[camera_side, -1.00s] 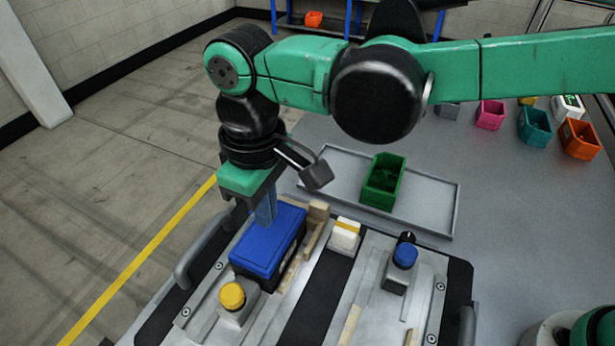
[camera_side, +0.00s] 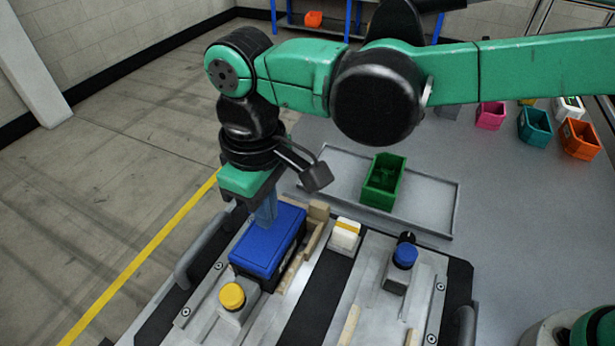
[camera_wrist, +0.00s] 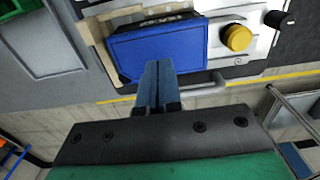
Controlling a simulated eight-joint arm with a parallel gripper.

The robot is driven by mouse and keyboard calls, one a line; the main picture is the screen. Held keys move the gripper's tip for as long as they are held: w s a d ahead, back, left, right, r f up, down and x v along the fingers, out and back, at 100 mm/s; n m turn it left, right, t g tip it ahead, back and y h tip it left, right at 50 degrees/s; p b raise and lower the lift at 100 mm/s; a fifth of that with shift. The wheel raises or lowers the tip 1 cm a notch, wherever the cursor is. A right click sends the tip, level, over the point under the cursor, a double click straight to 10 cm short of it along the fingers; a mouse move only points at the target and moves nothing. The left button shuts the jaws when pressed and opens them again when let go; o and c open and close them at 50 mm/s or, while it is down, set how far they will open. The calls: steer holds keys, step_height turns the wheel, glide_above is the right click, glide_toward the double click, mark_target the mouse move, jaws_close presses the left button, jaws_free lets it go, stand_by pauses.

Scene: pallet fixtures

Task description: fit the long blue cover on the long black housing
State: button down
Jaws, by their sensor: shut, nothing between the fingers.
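The long blue cover (camera_side: 268,242) lies on top of the long black housing (camera_side: 262,276), whose dark side shows below the cover's edge. In the wrist view the fingertips (camera_wrist: 158,66) overlap the cover's edge; touching or just above, I cannot tell.
A yellow button box (camera_side: 232,297) stands close in front of the housing. Wooden blocks (camera_side: 314,225) line its right side. A white and yellow block (camera_side: 344,235) and a blue-topped box (camera_side: 403,257) stand further right. A green bin (camera_side: 384,184) sits in a grey tray (camera_side: 440,220).

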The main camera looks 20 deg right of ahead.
steer(key=shift+f, duration=0.95)
steer(key=shift+r, duration=0.1)
steer(key=shift+r, duration=3.4)
steer(key=s+d+f+m+t, duration=0.2)
steer(key=d+m+t, duration=0.5)
steer(key=d, duration=2.1)
steer(key=shift+d+m, duration=0.4)
steer(key=shift+m, duration=0.6)
steer(key=shift+s, duration=0.1)
